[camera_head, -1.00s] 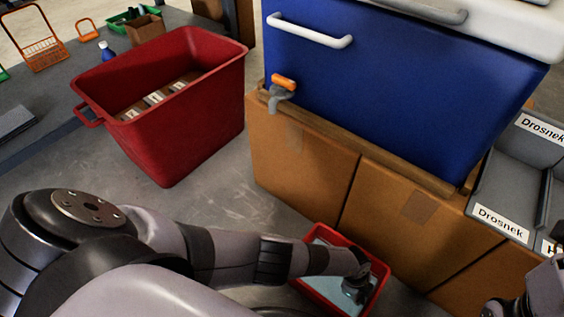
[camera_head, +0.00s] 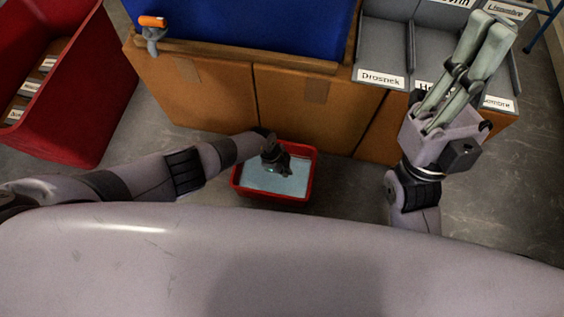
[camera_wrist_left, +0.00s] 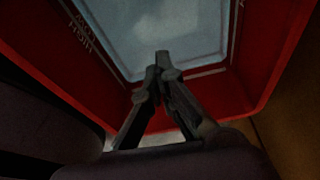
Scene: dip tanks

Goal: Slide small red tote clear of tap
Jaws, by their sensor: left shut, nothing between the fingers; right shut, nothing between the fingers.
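The small red tote (camera_head: 311,176) stands on the floor in front of the cardboard-brown boxes, with pale blue liquid (camera_head: 270,180) inside. The tap (camera_head: 153,36), with an orange handle, is on the blue tank up and to the left of the tote. My left gripper (camera_head: 284,167) is shut and points down over the tote's inside; whether it touches a wall is unclear. In the left wrist view its fingers (camera_wrist_left: 163,75) meet in front of the tote's red wall (camera_wrist_left: 110,100) and the liquid. My right gripper (camera_head: 492,32) is shut, empty, raised near the grey bins.
The blue tank (camera_head: 240,25) rests on a wooden edge above the brown boxes (camera_head: 200,95). A large red tote (camera_head: 95,100) with labelled contents stands at left. Grey labelled bins (camera_head: 383,45) are at the right. Floor (camera_head: 345,185) is clear right of the small tote.

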